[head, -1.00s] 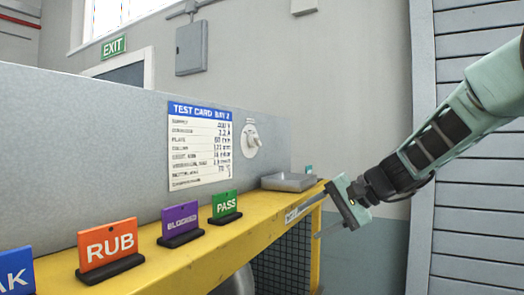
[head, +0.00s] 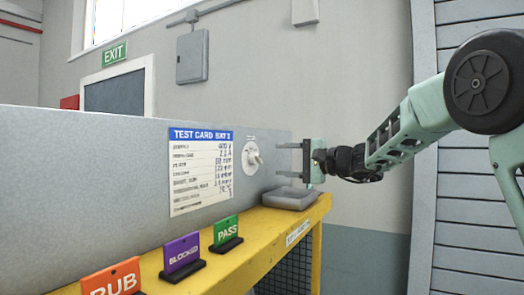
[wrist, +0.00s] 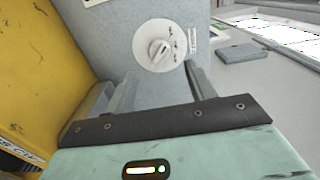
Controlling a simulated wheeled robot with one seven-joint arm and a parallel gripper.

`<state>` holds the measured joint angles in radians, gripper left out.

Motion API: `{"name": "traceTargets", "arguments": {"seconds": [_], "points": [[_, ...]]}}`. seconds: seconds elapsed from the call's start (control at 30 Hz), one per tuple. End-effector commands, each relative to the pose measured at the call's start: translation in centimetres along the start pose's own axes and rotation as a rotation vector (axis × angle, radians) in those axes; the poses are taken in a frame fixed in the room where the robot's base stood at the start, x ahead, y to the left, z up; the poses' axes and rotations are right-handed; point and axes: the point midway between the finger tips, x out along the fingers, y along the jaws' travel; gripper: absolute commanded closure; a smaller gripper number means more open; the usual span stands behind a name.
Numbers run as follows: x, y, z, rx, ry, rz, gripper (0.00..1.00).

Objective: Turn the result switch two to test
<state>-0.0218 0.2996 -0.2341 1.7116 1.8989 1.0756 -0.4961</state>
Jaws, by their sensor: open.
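The result switch, a white rotary knob on a round plate (head: 252,158), is set in the grey panel right of the test card. In the wrist view the knob (wrist: 160,50) shows just beyond and between the fingertips, with small marks around it too blurred to read. My gripper (head: 281,161) is open and empty, to the right of the knob, its fingers pointing left toward the panel. It also shows in the wrist view (wrist: 155,82). The fingers look apart from the knob. The test card (head: 201,170) hangs on the panel left of the switch.
A grey tray (head: 291,199) sits on the yellow bench (head: 255,240) below my gripper. Orange, purple (head: 181,253) and green PASS (head: 226,230) signs stand along the bench front. A grey box (head: 192,58) is on the back wall.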

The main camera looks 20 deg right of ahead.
Motion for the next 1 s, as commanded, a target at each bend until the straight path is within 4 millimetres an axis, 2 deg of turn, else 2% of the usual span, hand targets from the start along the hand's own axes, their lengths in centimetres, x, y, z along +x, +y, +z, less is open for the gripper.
{"name": "traceTargets", "arguments": {"seconds": [0.1,0.33,0.5,0.8,0.83,0.97,1.0], "points": [[2.6,-0.4,0.1,0.002,-0.002,0.002,0.45],[6.0,-0.3,0.0,0.000,-0.001,0.001,0.45],[7.1,-0.1,0.0,-0.001,0.000,0.001,0.45],[7.3,0.0,0.0,-0.001,0.001,0.001,0.45],[7.3,0.0,0.0,-0.001,0.001,0.001,0.51],[7.3,0.0,0.0,-0.001,0.001,0.001,0.87],[7.3,0.0,0.0,-0.001,0.001,0.001,0.90]]}}
